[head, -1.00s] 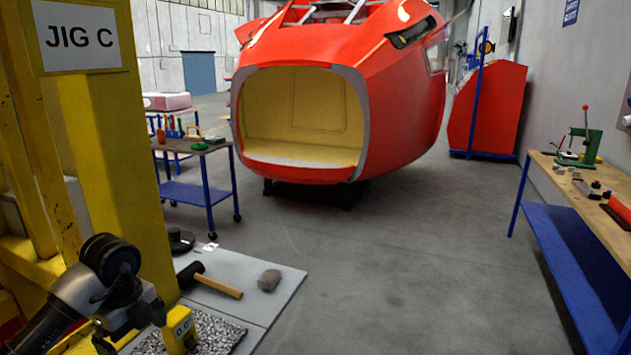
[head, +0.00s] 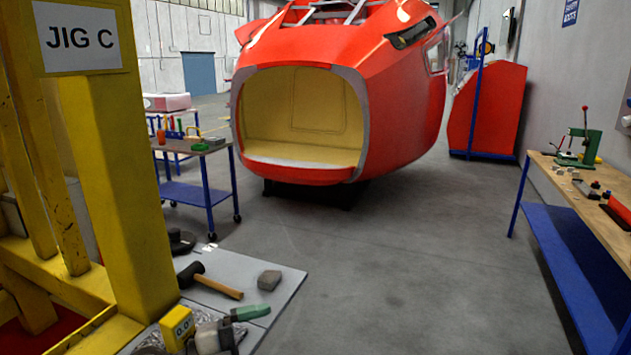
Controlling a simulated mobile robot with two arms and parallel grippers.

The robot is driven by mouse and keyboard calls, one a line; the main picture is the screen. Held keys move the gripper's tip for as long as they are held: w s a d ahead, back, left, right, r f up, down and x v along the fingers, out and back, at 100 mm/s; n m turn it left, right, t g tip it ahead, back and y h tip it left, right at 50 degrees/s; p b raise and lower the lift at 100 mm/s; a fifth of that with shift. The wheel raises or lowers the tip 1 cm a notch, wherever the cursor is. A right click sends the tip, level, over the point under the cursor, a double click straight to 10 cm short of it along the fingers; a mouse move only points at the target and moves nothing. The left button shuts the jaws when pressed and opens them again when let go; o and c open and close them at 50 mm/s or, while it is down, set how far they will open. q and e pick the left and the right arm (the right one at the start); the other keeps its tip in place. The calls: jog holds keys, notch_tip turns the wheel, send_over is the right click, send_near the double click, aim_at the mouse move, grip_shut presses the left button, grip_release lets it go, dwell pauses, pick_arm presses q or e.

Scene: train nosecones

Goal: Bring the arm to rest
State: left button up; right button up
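A black-headed mallet (head: 218,287) with a wooden handle and a grey block (head: 269,280) lie behind on the grey board (head: 291,288).
A yellow jig post (head: 117,190) with a JIG C sign rises at the left. A red nosecone (head: 400,120) stands mid-floor, a tool cart (head: 201,190) to its left. A workbench (head: 545,170) runs along the right. The grey floor (head: 400,270) between is clear.

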pick_arm(q)
jog(key=a+n+t+y, duration=0.8)
jog(key=n+t+y, duration=0.3)
jog(key=n+t, duration=0.55)
jog(key=s+a+f+n+g+y, duration=0.3)
jog(key=f+n+g+y, duration=0.1)
jog(key=f, duration=0.2)
jog(key=s+a+f+n+g+y, duration=0.3)
jog(key=f+n+g+y, duration=0.1)
jog(key=f, duration=0.1)
jog(key=s+d+f+g+h, duration=0.1)
jog(key=s+f+g, duration=0.45)
jog(key=s, duration=0.35)
jog(key=s+f+g+h, duration=0.1)
jog(key=s+f+g, duration=0.45)
jog(key=s, duration=0.35)
notch_tip(320, 180, down, 25)
jog(key=g, duration=0.1)
jog(key=s+a+f+g, duration=0.1)
jog(key=s+a+f, duration=0.1)
jog(key=s+f, duration=1.4)
jog(key=shift+s+a+f+y, duration=0.25)
jog(key=shift+s+f+y, duration=0.1)
jog(key=shift+f, duration=0.15)
